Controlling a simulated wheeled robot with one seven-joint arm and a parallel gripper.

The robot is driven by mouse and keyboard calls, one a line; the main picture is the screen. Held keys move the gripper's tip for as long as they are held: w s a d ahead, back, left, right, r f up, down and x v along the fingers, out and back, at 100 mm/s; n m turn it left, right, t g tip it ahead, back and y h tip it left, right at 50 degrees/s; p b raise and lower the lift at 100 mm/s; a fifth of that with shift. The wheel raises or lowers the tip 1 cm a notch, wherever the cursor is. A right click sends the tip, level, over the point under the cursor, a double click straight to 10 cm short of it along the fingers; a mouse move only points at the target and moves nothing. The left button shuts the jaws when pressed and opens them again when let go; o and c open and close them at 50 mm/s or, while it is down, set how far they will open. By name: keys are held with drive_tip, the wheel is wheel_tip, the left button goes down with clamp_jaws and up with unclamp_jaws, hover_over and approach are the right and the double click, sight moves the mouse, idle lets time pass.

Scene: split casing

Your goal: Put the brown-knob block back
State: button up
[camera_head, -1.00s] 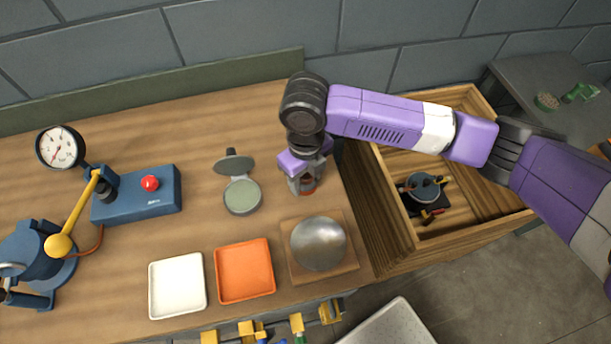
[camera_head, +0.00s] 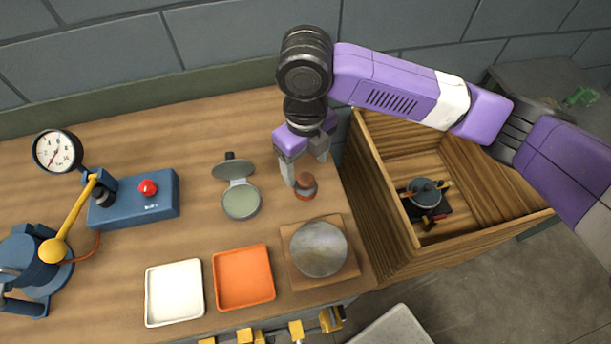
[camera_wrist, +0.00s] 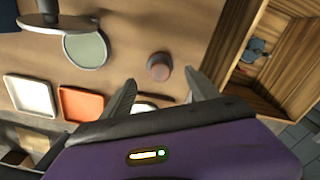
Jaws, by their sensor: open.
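The brown-knob block (camera_head: 305,186) stands upright on the wooden bench near its right end, with a reddish-brown knob on top. It also shows in the wrist view (camera_wrist: 159,68), just beyond my fingertips. My gripper (camera_head: 305,168) is open and empty, just above and behind the block, with its fingers apart. In the wrist view my gripper (camera_wrist: 164,88) has the block between and ahead of its fingers, and no contact shows.
A grey hinged round piece (camera_head: 241,200) lies open left of the block. A silver disc on a wooden board (camera_head: 348,275), an orange tray (camera_head: 244,303) and a white tray (camera_head: 174,320) lie in front. A wooden crate (camera_head: 378,205) at right holds a blue-grey device (camera_head: 426,190).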

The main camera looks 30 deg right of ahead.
sight(305, 177)
drive_tip(key=shift+r, duration=2.15)
